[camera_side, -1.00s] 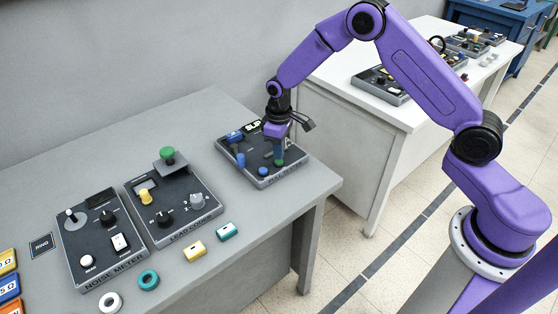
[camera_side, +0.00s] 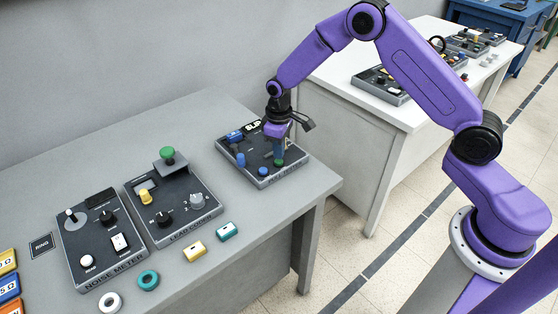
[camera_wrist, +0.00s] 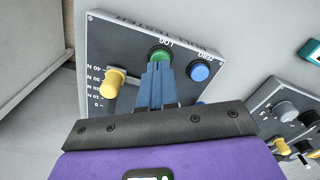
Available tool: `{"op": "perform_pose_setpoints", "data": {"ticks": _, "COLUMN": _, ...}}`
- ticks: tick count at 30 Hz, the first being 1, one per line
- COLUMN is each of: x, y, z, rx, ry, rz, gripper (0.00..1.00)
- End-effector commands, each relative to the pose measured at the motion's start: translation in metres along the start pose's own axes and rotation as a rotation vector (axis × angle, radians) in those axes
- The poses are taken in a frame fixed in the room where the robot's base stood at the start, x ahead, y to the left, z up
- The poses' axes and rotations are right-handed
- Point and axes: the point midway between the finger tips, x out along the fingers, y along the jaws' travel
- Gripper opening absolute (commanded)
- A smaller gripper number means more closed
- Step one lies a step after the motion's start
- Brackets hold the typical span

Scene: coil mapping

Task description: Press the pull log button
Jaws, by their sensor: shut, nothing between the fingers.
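The green button marked LOG (camera_wrist: 160,53) is on a dark grey panel (camera_wrist: 105,35) whose name looks like PULL TESTER. In the side view the green button (camera_side: 279,162) is near the panel's front right edge. My gripper (camera_wrist: 158,66) is shut and empty, and its blue fingers point down at the green button. In the wrist view the fingertips overlap the button's near edge. In the side view the gripper (camera_side: 279,157) is right over the button; I cannot tell whether it touches.
A blue button marked ZERO (camera_wrist: 200,70) is beside the green one, and a yellow slider knob (camera_wrist: 114,79) is on the other side. Yellow (camera_side: 195,251) and teal (camera_side: 228,231) blocks lie in front.

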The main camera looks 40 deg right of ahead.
Motion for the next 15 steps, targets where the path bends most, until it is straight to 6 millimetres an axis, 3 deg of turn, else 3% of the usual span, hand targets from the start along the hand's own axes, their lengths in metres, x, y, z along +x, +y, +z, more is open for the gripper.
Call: {"op": "perform_pose_setpoints", "data": {"ticks": 15, "x": 0.0081, "y": 0.0, "z": -0.0002, "rx": 0.0, "ry": 0.0, "rz": 0.0, "gripper": 0.0}}
